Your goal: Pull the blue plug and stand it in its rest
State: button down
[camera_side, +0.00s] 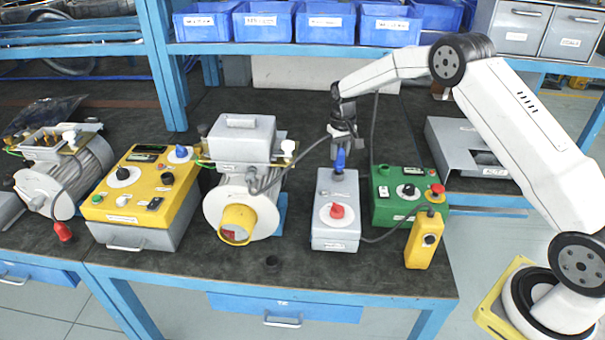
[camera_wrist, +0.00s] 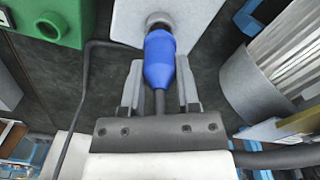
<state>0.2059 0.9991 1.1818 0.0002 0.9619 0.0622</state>
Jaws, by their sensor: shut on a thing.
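The blue plug (camera_side: 340,160) is at the back end of the grey box with a red knob (camera_side: 322,236). In the wrist view the blue plug (camera_wrist: 160,60) has its nose at a round grey socket (camera_wrist: 159,20) on the box face. A dark cable runs from its rear between my fingers. My gripper (camera_side: 342,146) is above and behind the box, shut on the plug; its fingers also show in the wrist view (camera_wrist: 160,82).
A blower motor with a yellow outlet (camera_side: 237,224) stands left of the box. A green control box (camera_side: 400,208) and a yellow pendant (camera_side: 424,240) stand close on the right. A dark cable loops between blower and gripper. The front bench strip is mostly clear.

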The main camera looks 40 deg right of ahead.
jog(key=shift+r, duration=1)
jog(key=shift+r, duration=0.1)
notch_tip(320, 180, up, 18)
jog(key=s+a+n, duration=0.3)
jog(key=a, duration=1.2)
jog(key=s+a+n, duration=0.4)
jog(key=a, duration=1)
notch_tip(320, 180, down, 26)
jog(key=shift+w+m, duration=0.25)
jog(key=shift+m, duration=0.05)
jog(key=shift+d, duration=0.1)
jog(key=shift+f, duration=2.15)
